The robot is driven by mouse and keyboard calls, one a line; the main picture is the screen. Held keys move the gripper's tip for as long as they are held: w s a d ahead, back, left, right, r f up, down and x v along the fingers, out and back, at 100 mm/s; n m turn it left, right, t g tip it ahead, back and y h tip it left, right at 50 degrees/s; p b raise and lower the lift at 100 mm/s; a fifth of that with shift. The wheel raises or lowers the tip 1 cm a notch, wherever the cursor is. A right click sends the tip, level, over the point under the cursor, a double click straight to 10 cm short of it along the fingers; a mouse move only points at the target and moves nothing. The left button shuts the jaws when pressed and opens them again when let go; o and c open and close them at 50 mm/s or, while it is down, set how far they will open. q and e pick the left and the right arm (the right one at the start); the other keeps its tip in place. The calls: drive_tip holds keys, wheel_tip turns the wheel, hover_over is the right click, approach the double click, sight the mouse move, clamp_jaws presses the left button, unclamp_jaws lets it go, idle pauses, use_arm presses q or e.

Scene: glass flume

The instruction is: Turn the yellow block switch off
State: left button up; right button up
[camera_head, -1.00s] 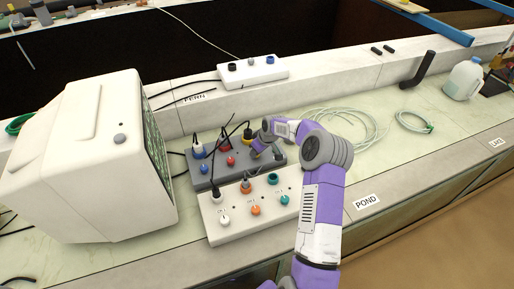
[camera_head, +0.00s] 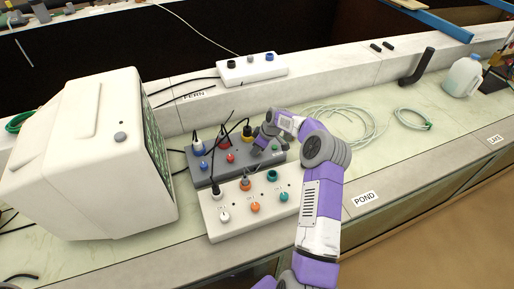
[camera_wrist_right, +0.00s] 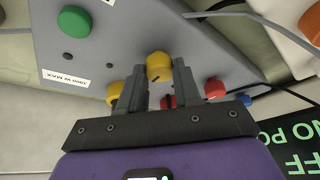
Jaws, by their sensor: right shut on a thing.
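The grey power block (camera_head: 226,178) lies behind the white block, with blue, red and yellow sockets and small knobs. In the wrist view, my right gripper (camera_wrist_right: 160,78) has its two fingers around the yellow knob (camera_wrist_right: 160,66), one on each side, shut on it. The knob has a dark pointer mark. In the head view, my right gripper (camera_head: 257,150) is low over the right part of the grey block and hides the yellow knob. The yellow socket with a plug (camera_head: 247,133) stands just behind. My left gripper is not in view.
The white block (camera_head: 238,222) with more knobs is in front. A monitor (camera_head: 85,160) stands at left, and coiled tubing (camera_head: 345,125) lies at right.

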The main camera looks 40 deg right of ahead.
drive_tip(key=o, duration=1.1)
drive_tip(key=shift+c, duration=0.2)
drive_tip(key=p+v, duration=0.1)
drive_tip(key=v, duration=0.6)
drive_tip(key=shift+r, duration=0.25)
drive_tip(key=shift+s, duration=0.1)
